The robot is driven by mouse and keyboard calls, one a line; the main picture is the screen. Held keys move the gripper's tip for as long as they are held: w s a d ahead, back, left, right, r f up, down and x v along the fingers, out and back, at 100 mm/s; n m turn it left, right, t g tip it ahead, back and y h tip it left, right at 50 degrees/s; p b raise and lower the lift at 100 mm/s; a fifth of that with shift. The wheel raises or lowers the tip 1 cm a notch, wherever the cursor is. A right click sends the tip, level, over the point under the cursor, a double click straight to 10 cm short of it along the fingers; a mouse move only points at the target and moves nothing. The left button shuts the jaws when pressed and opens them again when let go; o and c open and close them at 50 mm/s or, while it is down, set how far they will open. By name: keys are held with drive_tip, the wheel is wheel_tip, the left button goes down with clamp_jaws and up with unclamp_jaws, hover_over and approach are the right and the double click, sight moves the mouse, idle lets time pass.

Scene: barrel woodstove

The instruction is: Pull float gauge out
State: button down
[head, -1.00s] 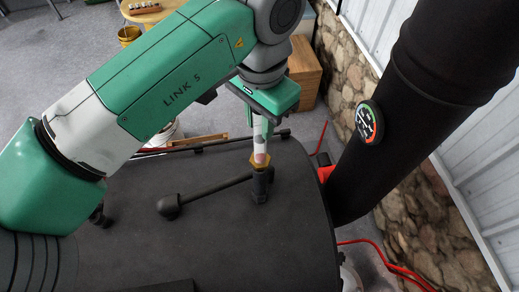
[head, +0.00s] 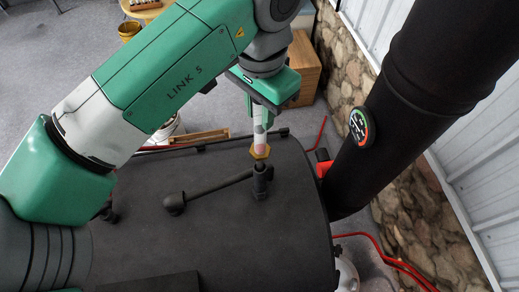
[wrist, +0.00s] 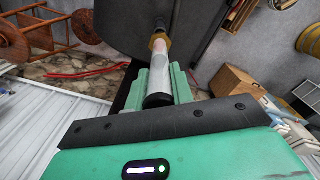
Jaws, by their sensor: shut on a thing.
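The float gauge (head: 261,139) is a whitish, pinkish tube with a brass hex nut (head: 260,151) at its lower end. It stands nearly upright above a short black fitting (head: 262,184) on top of the dark barrel stove (head: 240,235). A thin dark stem shows between nut and fitting; whether its lower end is still inside is hidden. My gripper (head: 262,108) is shut on the upper part of the gauge. In the wrist view the gauge (wrist: 157,72) lies between the green fingers, nut toward the stove.
A thick black stovepipe (head: 375,130) with a round dial (head: 362,126) rises close at the right. A black rod with a ball knob (head: 174,204) lies left of the fitting. A wooden box (head: 303,72) stands behind; a stone wall (head: 420,215) is at the right.

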drive_tip(key=shift+r+p, duration=0.8)
drive_tip(key=shift+r, duration=1.65)
